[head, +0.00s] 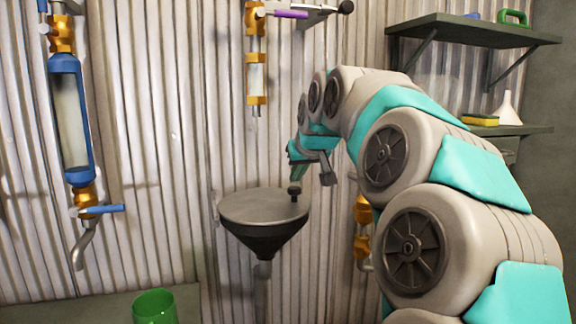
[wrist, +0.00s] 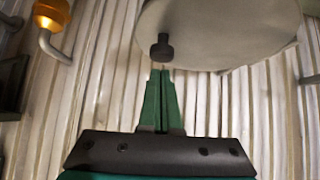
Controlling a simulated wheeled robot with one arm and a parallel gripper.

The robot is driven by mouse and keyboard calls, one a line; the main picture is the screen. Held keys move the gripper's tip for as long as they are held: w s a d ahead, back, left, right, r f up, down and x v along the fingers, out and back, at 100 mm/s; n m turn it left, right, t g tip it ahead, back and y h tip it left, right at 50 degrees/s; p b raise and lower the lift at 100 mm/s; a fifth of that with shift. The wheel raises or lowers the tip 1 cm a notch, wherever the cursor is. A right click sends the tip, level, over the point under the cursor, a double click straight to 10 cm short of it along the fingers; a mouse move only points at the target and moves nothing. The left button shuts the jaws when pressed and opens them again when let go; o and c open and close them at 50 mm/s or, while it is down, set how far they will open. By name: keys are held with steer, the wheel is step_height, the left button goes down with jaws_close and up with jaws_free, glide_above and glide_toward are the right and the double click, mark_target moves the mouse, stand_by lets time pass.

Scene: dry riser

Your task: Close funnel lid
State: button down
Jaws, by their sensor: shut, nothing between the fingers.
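The funnel (head: 262,243) is dark and cone-shaped, on a grey pipe in front of the corrugated wall. Its round grey lid (head: 258,208) lies flat across the top in the head view, with a small black knob (head: 294,190) near the right edge. In the wrist view the lid (wrist: 225,30) fills the upper middle, and the knob (wrist: 162,48) stands just beyond my fingertips. My gripper (wrist: 162,72) has its green fingers together and empty, close to the knob. In the head view my gripper (head: 296,180) is just above the knob; I cannot tell whether they touch.
A blue-framed sight tube (head: 70,120) with orange fittings hangs on the left wall, and another tube (head: 256,78) hangs above the funnel. A green cup (head: 155,306) stands at the lower left. Shelves (head: 475,30) are at the upper right. An orange valve (head: 362,245) is right of the funnel.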

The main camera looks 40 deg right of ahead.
steer(key=shift+s+d+f+m+y, duration=0.1)
steer(key=shift+d+f+m+y, duration=0.05)
steer(key=shift+f, duration=0.3)
steer(key=shift+d+f+m+y, duration=0.15)
steer(key=shift+f, duration=0.3)
steer(key=shift+f, duration=0.1)
steer(key=w+r+p+v, duration=0.1)
steer(key=w+r+v, duration=0.1)
steer(key=v, duration=1.1)
steer(key=shift+s+d, duration=0.15)
steer(key=shift+d, duration=0.1)
